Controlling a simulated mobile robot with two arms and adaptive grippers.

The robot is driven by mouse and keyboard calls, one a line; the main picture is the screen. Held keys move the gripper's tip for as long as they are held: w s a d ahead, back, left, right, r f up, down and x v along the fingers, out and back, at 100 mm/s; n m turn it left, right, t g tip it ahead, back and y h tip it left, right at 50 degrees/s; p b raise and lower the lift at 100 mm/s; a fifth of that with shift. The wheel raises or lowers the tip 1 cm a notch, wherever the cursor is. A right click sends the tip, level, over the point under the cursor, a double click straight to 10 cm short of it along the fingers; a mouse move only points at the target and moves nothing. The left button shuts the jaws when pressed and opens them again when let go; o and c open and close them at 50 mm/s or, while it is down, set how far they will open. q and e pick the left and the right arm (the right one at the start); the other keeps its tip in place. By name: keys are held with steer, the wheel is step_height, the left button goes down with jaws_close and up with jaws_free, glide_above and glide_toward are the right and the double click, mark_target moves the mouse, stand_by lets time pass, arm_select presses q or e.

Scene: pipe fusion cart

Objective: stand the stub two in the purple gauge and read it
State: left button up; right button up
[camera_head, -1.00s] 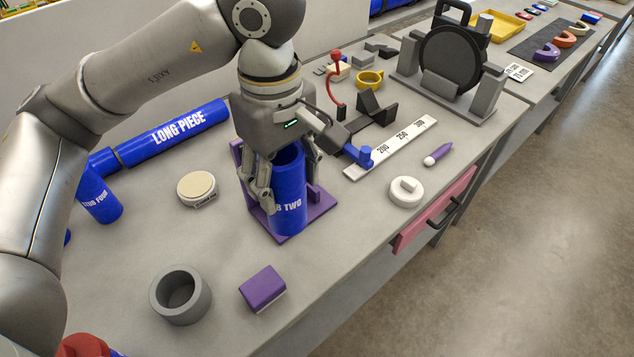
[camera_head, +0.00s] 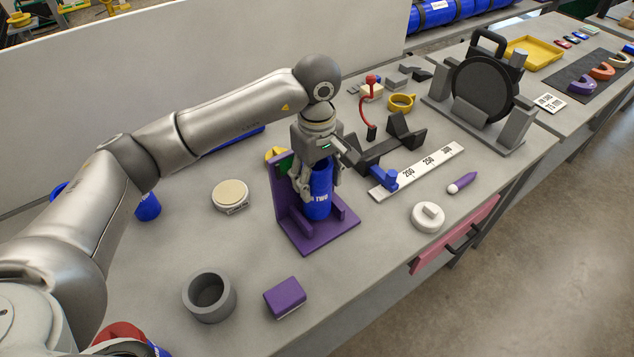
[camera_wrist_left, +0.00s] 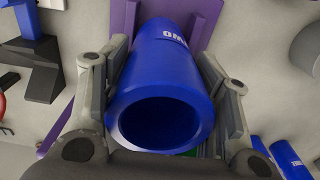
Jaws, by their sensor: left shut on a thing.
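Stub two (camera_head: 319,198) is a blue hollow cylinder with white lettering. It stands about upright at the purple gauge (camera_head: 318,238), over the base plate, beside the upright wall with a green patch. Whether its lower end touches the base is hard to tell. My left gripper (camera_head: 320,184) is shut on the stub from above, one finger on each side. In the left wrist view, the stub (camera_wrist_left: 165,65) points its open end at the camera between the two fingers, with part of the purple gauge (camera_wrist_left: 206,12) beyond. My right gripper is not in view.
A grey ring (camera_head: 209,296), a purple block (camera_head: 285,297) and a round cream-topped disc (camera_head: 231,195) lie around the gauge. A white scale (camera_head: 418,172) with a blue slider, a white knobbed disc (camera_head: 428,217) and a purple pen (camera_head: 462,183) lie to its right.

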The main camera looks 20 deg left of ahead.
arm_select(q)
step_height(320, 180, down, 2)
steer(key=shift+f+p, duration=0.1)
steer(key=shift+p, duration=0.55)
steer(key=shift+f, duration=0.2)
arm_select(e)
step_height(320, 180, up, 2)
arm_select(q)
steer(key=shift+f, duration=0.1)
steer(key=shift+f, duration=0.1)
steer(key=o, duration=1.2)
steer(key=shift+c, duration=0.2)
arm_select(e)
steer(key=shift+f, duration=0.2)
